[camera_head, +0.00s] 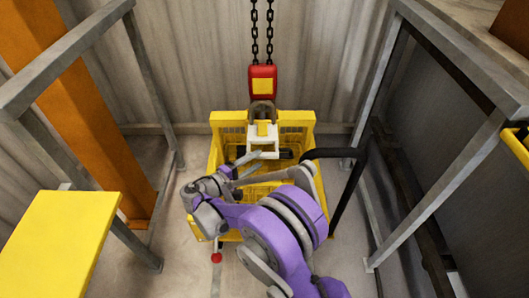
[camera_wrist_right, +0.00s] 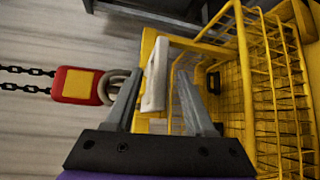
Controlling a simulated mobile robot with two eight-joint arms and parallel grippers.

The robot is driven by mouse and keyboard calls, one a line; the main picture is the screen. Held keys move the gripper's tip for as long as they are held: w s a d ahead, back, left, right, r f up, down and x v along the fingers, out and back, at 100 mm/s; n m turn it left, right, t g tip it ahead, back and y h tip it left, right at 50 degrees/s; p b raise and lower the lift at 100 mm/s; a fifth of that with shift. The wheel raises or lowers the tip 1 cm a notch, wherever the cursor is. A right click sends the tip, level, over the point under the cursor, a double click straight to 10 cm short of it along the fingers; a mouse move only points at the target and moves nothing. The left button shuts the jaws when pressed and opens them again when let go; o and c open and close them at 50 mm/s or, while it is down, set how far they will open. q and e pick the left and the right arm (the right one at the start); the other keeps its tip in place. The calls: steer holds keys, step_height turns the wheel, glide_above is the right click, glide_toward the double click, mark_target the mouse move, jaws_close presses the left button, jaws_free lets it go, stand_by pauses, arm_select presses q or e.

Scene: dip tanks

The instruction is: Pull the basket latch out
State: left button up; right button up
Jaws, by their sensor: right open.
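A yellow wire basket (camera_head: 219,150) hangs below a red hook block (camera_head: 262,84) and its grey hook (camera_head: 262,108); it fills the right of the right wrist view (camera_wrist_right: 243,70). A white bracket (camera_head: 263,146) sits at the top of the basket, just below the hook. My right gripper (camera_head: 256,163) is open close to this bracket. In the right wrist view the bracket (camera_wrist_right: 156,75) shows between the two fingers, which do not visibly clamp it. A red ball knob (camera_head: 216,258) on a thin rod shows below the basket. I cannot tell which part is the latch. My left gripper is out of view.
Two chains (camera_head: 262,35) rise from the hook block. Grey metal frames stand at left (camera_head: 150,85) and right (camera_head: 385,75). A yellow surface (camera_head: 60,240) is at lower left, near an orange post (camera_head: 85,110). A black bent pipe (camera_head: 348,190) runs right of the basket.

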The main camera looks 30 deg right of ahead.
steer(key=x, duration=0.7)
steer(key=shift+d+b, duration=0.15)
steer(key=shift+b, duration=0.3)
steer(key=shift+w, duration=0.15)
steer(key=c, duration=0.8)
steer(key=shift+f, duration=0.1)
jaws_close()
